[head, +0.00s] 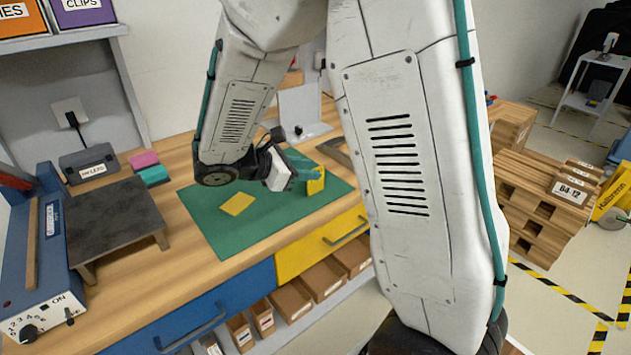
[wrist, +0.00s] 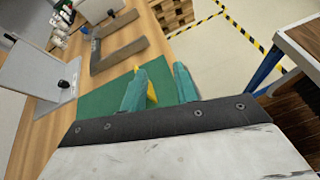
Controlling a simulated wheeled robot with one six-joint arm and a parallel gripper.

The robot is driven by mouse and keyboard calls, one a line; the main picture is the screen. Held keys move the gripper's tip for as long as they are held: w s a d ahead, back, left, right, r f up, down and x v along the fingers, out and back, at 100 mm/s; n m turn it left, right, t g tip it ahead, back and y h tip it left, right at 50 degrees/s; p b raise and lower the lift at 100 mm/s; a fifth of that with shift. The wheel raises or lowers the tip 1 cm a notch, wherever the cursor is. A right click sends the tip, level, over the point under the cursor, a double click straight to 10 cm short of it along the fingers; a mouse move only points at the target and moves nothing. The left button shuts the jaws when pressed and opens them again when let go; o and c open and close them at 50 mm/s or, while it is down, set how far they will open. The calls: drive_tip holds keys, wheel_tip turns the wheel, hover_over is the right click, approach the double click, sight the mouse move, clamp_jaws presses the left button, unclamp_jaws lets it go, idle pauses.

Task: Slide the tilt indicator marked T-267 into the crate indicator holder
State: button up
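My gripper (head: 312,174) has teal fingers and hangs low over the right part of the green mat (head: 240,240). In the wrist view its fingertips (wrist: 160,78) stand apart, with green mat showing between them. A small yellow block (head: 317,184) stands on the mat at the fingers; in the wrist view the yellow piece (wrist: 152,94) is partly hidden behind the left finger. I cannot tell whether they touch. A flat yellow square (head: 237,204) lies on the mat to the left. No T-267 marking is readable, and I cannot identify the indicator holder.
A pale upright panel with a black knob (wrist: 50,75) and a grey angled bracket (wrist: 125,47) stand behind the mat. A dark-topped stand (head: 112,215) and blue device (head: 45,255) are at left. Pink (head: 144,160) and teal (head: 154,175) blocks lie at the back.

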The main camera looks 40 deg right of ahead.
sight(315, 169)
drive_tip(key=w+f+n, duration=0.1)
drive_tip(key=w+f+n+t+h, duration=0.1)
drive_tip(key=w+f+n, duration=0.1)
drive_tip(key=w, duration=0.1)
drive_tip(key=shift+a, duration=0.3)
drive_tip(key=shift+w+d+f+t+h, duration=0.15)
drive_tip(key=shift+d+t+h, duration=0.15)
drive_tip(key=shift+t, duration=0.1)
drive_tip(key=x, duration=0.7)
drive_tip(key=shift+w, duration=0.1)
drive_tip(key=shift+c, duration=0.3)
clamp_jaws()
